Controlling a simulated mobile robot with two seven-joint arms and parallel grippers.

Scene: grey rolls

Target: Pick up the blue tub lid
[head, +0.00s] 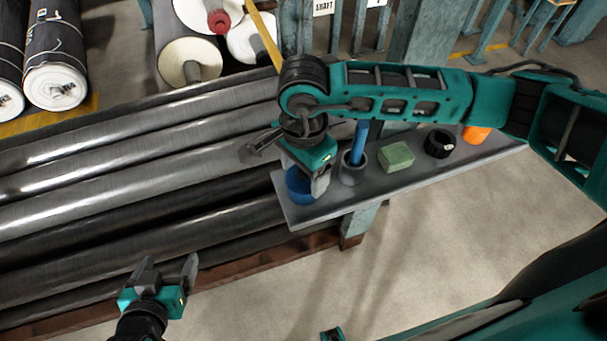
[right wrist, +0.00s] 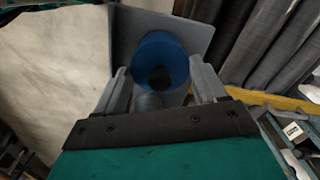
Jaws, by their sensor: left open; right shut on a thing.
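The blue tub lid (head: 297,187) is at the left end of a narrow grey shelf (head: 335,204), partly hidden by my right gripper. In the right wrist view the round blue lid (right wrist: 178,52) shows between my fingertips, with a dark patch at its near side. My right gripper (head: 312,186) reaches down from above and is shut on it. Whether the lid touches the shelf, I cannot tell. My left gripper (head: 168,268) is open and empty at the lower left, apart from the shelf and in front of the long grey rolls.
Right of the lid on the shelf are a grey cup (head: 352,173) with a blue stick (head: 359,140), a green block (head: 396,156), a black ring (head: 439,143) and an orange thing (head: 476,134). Long grey rolls (head: 120,165) fill the left. The floor (head: 450,225) in front is clear.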

